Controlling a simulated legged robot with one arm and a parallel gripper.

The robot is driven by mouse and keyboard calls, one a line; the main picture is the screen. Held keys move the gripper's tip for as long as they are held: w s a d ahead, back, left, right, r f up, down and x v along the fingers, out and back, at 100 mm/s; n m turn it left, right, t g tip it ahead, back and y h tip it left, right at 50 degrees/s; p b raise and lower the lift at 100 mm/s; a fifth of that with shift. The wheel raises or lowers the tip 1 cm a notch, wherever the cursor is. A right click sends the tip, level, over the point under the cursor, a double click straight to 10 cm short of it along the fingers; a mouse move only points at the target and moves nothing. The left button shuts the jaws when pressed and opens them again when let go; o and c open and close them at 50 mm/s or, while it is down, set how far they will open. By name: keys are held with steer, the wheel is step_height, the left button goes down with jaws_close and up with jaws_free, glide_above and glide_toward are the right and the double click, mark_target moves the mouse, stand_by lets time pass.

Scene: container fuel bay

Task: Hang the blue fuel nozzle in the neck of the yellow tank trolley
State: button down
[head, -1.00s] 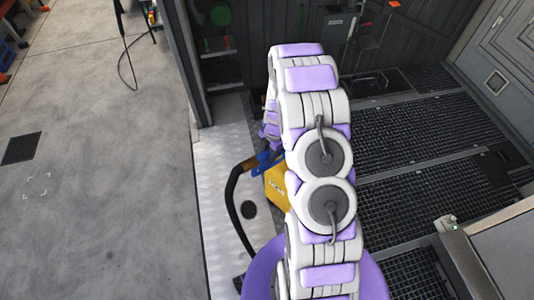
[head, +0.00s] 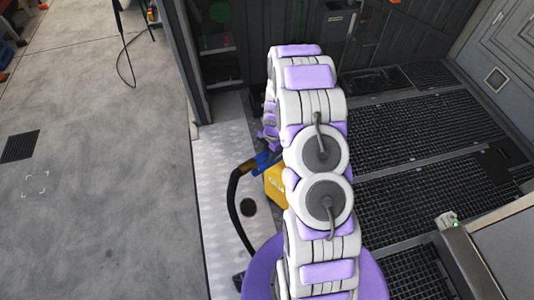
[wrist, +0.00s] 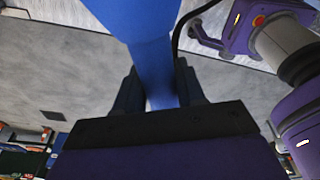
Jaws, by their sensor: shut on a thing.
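The blue fuel nozzle (head: 262,161) shows in the head view just left of my arm, with a black hose (head: 233,196) curving down from its left end. The yellow tank trolley (head: 276,186) stands right below it, mostly hidden behind my arm. Its neck cannot be seen, so I cannot tell whether the nozzle's spout is in it. My gripper (wrist: 155,92) is shut on the nozzle, whose blue body (wrist: 150,45) fills the middle of the wrist view between the two dark fingers. In the head view my arm hides most of the gripper.
Dark grating (head: 410,190) covers the floor to the right. A grey cabinet (head: 500,250) with a small green light stands at the lower right. A pale metal strip (head: 215,190) and open concrete (head: 100,180) lie to the left. Dark shelving stands at the back.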

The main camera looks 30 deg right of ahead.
mark_target(261, 165)
steer(key=shift+a+f+b, duration=0.4)
steer(key=shift+a+f, duration=0.05)
steer(key=shift+f, duration=0.35)
steer(key=shift+s+a+f+b, duration=0.15)
steer(key=shift+f+b, duration=0.2)
steer(key=shift+f, duration=0.25)
steer(key=shift+a+f+b, duration=0.15)
steer(key=shift+f+b, duration=0.2)
steer(key=shift+f, duration=0.2)
steer(key=shift+a+f+b, duration=0.3)
steer(key=shift+f+b, duration=0.15)
steer(key=shift+f, duration=0.3)
steer(key=shift+a+f+b, duration=0.3)
steer(key=shift+f+b, duration=0.1)
steer(key=shift+f, duration=0.3)
steer(key=shift+r, duration=0.1)
steer(key=shift+r, duration=1.1)
steer(key=shift+r+p, duration=0.35)
steer(key=shift+r, duration=2)
